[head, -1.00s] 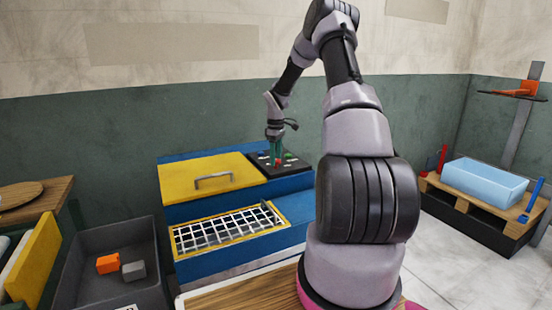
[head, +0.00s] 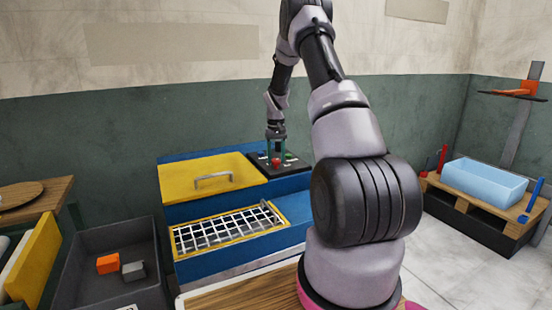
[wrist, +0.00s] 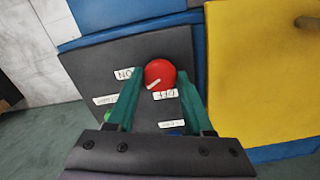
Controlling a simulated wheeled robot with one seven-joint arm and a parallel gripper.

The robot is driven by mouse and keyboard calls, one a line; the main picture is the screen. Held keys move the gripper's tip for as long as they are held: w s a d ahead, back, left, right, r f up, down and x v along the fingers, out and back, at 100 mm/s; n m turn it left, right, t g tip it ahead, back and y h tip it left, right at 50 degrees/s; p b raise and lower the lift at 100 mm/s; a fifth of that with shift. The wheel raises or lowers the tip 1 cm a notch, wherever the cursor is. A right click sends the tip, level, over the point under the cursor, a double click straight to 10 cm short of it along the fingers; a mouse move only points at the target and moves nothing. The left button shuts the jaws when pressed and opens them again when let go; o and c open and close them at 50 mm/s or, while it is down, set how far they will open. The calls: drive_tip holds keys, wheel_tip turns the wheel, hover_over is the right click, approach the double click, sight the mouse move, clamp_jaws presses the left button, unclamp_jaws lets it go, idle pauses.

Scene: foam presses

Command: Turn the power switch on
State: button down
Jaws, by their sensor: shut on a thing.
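The power switch is a round red knob (wrist: 159,74) with a white pointer mark, on a dark control panel (wrist: 88,62). In the wrist view, the ON label (wrist: 125,73) is left of the knob and the OFF label (wrist: 166,96) just below it. The pointer slants to the lower left, between the two labels. My gripper (wrist: 160,80) has its teal fingers on both sides of the knob and is shut on it. In the head view, my gripper (head: 276,150) points down at the red knob (head: 276,162) on the panel (head: 292,167).
Left of the panel is a yellow lid (head: 200,188) with a metal handle on the blue press (head: 240,245). A white grid (head: 225,228) lies in front. A grey bin (head: 70,275) holds an orange block and a grey block. A light blue tub (head: 485,182) stands at right.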

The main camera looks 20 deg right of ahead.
sight(276, 160)
drive_tip(key=m, duration=0.5)
drive_tip(key=shift+m, duration=0.4)
idle(0.3)
drive_tip(key=shift+c, duration=1.5)
unclamp_jaws()
drive_tip(key=shift+r, duration=0.15)
wheel_tip(276, 160, up, 11)
drive_tip(key=shift+f, duration=0.2)
